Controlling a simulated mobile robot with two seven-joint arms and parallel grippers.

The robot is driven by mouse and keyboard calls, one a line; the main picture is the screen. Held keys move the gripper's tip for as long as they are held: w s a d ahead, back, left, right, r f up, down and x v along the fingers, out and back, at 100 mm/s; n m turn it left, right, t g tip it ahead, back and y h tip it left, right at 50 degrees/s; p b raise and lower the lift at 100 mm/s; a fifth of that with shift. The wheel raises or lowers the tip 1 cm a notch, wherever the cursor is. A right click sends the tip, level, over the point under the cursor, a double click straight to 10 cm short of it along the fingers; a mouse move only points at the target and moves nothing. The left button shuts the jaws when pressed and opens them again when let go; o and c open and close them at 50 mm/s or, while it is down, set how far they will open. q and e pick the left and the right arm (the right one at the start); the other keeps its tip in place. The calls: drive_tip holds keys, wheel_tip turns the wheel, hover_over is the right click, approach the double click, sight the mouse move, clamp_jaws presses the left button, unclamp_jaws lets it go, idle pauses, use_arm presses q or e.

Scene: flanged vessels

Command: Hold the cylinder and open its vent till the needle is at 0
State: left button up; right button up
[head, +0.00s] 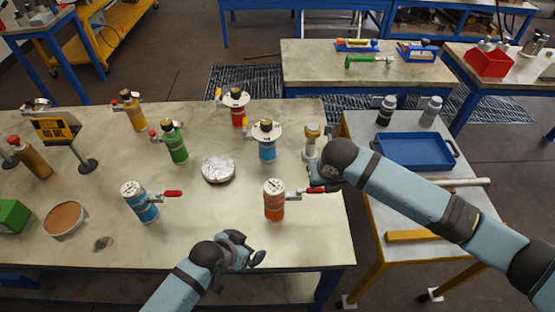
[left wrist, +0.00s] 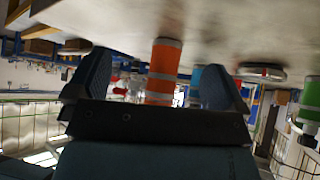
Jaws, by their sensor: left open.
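An orange cylinder (head: 274,203) with a round gauge on top stands upright on the near right of the table. Its needle is too small to read. A valve with a red lever (head: 308,190) sticks out to its right. My left gripper (head: 250,248) is open and empty, in front and to the left of this cylinder. In the left wrist view, the orange cylinder (left wrist: 162,70) shows beyond and between the spread fingers, not gripped. My right gripper (head: 322,180) is at the lever's outer end; its fingers are mostly hidden, and contact is unclear.
A blue gauge cylinder (head: 145,209) with a red lever stands left. Green (head: 174,145), red and blue (head: 267,145) valve-topped vessels stand behind, with a silver round object (head: 219,169) between. A side table with a blue tray (head: 415,152) is at right. The table's front middle is clear.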

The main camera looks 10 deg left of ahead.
use_arm(q)
drive_tip(key=w+d+r+m+g, duration=0.2)
drive_tip(key=w+r+m+g, duration=0.1)
drive_tip(key=w, duration=0.4)
drive_tip(key=m+g+y, duration=0.4)
drive_tip(key=m, duration=0.3)
approach(275, 186)
wheel_tip(275, 186, down, 13)
drive_tip(key=shift+d+f, duration=0.1)
drive_tip(key=shift+d, duration=0.05)
drive_tip(key=c, duration=1.4)
